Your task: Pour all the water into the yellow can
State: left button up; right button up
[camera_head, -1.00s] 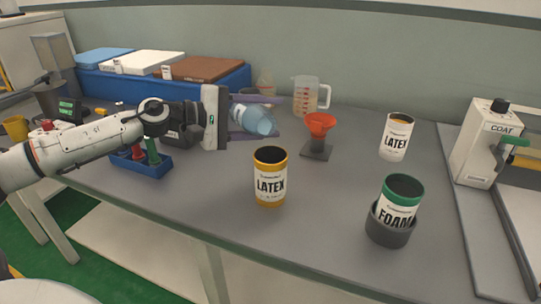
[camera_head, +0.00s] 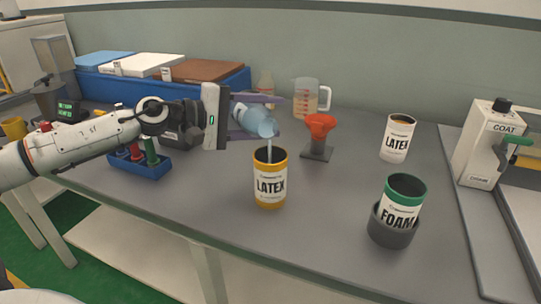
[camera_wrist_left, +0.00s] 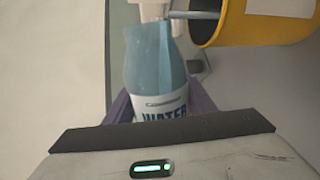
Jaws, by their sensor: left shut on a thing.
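My left gripper (camera_head: 262,117) is shut on a blue water bottle (camera_head: 250,114), with its purple fingers on either side. The bottle is tilted, mouth down, above the yellow LATEX can (camera_head: 270,196). A thin pale stream of water (camera_head: 269,146) runs from the bottle's mouth into the can's open top. The can stands upright on the table; its water level is hidden. In the left wrist view the bottle (camera_wrist_left: 155,75) shows its WATER label, partly cut off, and the yellow can (camera_wrist_left: 265,25) is at the upper right. My right gripper is not in view.
On the grey table (camera_head: 330,205) stand a red funnel on a stand (camera_head: 319,127), a measuring jug (camera_head: 308,97), a white LATEX can (camera_head: 396,140) and a green FOAM can (camera_head: 400,200) in a dark holder. A blue rack (camera_head: 140,163) stands left, below my arm. The front middle is clear.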

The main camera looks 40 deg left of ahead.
pick_arm(q)
jog(key=shift+m+b, duration=0.5)
jog(key=shift+b, duration=0.25)
dwell(0.8)
jog(key=shift+d+r+m+y, duration=0.1)
jog(key=shift+r+m+y, duration=0.15)
jog(key=shift+m+y, duration=0.05)
dwell(0.9)
jog(key=shift+s+d+r+m+b, duration=0.1)
jog(key=shift+r+m+b, duration=0.3)
jog(key=shift+m, duration=0.1)
dwell(1.1)
